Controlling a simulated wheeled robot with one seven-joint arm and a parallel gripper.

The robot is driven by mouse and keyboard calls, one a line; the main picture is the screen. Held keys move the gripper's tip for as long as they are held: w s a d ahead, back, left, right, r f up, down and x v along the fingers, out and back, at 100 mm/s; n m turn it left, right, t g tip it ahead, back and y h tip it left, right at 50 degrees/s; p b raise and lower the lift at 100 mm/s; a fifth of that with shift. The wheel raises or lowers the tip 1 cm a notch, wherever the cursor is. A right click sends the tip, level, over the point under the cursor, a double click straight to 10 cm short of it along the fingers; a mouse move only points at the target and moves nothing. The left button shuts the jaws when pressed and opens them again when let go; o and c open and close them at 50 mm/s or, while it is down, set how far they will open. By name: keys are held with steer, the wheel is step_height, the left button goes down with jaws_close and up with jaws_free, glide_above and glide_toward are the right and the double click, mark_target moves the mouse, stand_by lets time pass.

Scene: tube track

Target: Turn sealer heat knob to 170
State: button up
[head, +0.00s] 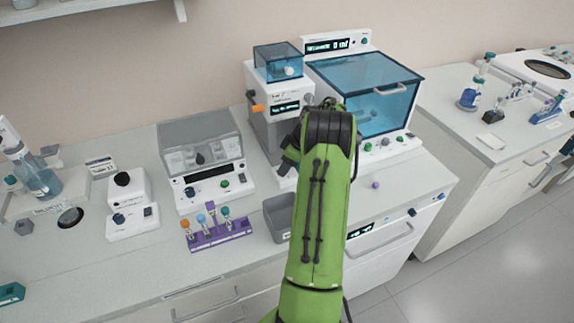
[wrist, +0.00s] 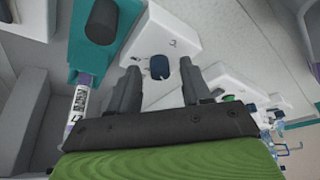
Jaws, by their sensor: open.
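A dark blue knob (wrist: 160,67) stands on a white panel (wrist: 180,32) in the wrist view. A small mark shows on the panel near it, but I cannot read any heat value. My gripper (wrist: 160,88) is open and empty, with the knob showing between its two fingers; I cannot tell whether they touch it. In the head view, the white machine (head: 264,128) with a small lit display, an orange side knob and a blue top box looks like the sealer. My green arm reaches toward it and hides its lower front and most of the gripper.
In the wrist view, a teal part (wrist: 118,28) with a dark knob and a labelled tube (wrist: 78,105) are at the left. A blue-lidded machine (head: 365,85) stands right of my arm. A purple tube rack (head: 220,236) and a grey bin (head: 278,217) are left.

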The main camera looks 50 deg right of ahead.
jaws_close()
steer(key=shift+m+b, duration=0.3)
steer(key=shift+a+m+h+b, duration=0.1)
steer(key=shift+m+h+b, duration=0.3)
steer(key=shift+m+b, duration=0.4)
steer(key=m+h+b, duration=0.1)
steer(key=m, duration=0.2)
steer(key=shift+a+m+b, duration=0.1)
steer(key=shift+m+b, duration=0.2)
steer(key=shift+m, duration=0.1)
steer(key=m+h, duration=0.1)
steer(key=m, duration=0.1)
steer(key=m+h+b, duration=0.1)
steer(key=m, duration=0.2)
steer(key=shift+w+a+m+g, duration=0.1)
steer(key=shift+m+g, duration=0.2)
steer(key=shift+g, duration=0.1)
steer(key=shift+h, duration=0.3)
jaws_free()
